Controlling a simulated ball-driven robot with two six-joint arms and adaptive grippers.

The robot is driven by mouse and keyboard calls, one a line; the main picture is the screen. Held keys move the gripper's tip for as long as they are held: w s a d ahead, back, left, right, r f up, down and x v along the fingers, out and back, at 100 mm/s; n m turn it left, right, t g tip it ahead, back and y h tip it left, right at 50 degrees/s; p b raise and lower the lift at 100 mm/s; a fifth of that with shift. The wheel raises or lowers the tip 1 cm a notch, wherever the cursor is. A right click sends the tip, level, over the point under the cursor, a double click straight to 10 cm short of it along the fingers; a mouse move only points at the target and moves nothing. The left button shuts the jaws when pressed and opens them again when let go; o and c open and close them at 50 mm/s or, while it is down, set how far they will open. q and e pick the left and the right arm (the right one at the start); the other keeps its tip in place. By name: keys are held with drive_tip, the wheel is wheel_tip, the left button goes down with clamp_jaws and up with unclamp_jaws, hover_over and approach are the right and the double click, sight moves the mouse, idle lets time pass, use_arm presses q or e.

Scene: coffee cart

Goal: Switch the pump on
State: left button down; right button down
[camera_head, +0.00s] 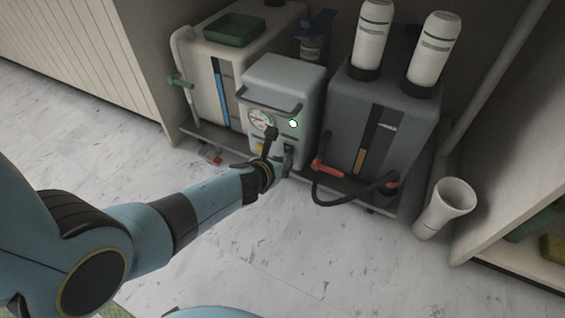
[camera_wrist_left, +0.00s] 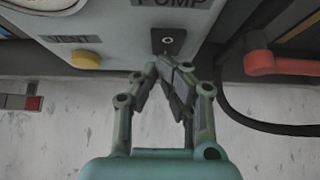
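The pump is a pale grey box (camera_head: 285,80) with a handle bar, a round gauge (camera_head: 261,120) and a lit green light (camera_head: 293,124) on its front. In the left wrist view a small dark switch plate (camera_wrist_left: 168,41) with a light round centre sits under the label "PUMP". My left gripper (camera_head: 289,152) is at the lower front of the pump. In the left wrist view its fingers (camera_wrist_left: 166,66) come together at the tips, empty, just below the switch plate; I cannot tell whether they touch it. My right gripper is not in view.
A cream tank (camera_head: 205,90) with a green tray (camera_head: 235,29) stands left of the pump. A dark grey tank (camera_head: 350,120) with a red-handled hose (camera_head: 325,170) stands right. A yellow knob (camera_wrist_left: 86,59) labelled "VENT" is left of the switch. A white cup-like tube (camera_head: 445,208) stands farther right.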

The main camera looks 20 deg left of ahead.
use_arm(q)
drive_tip(key=shift+w+a+r, duration=0.1)
drive_tip(key=shift+w+r, duration=0.2)
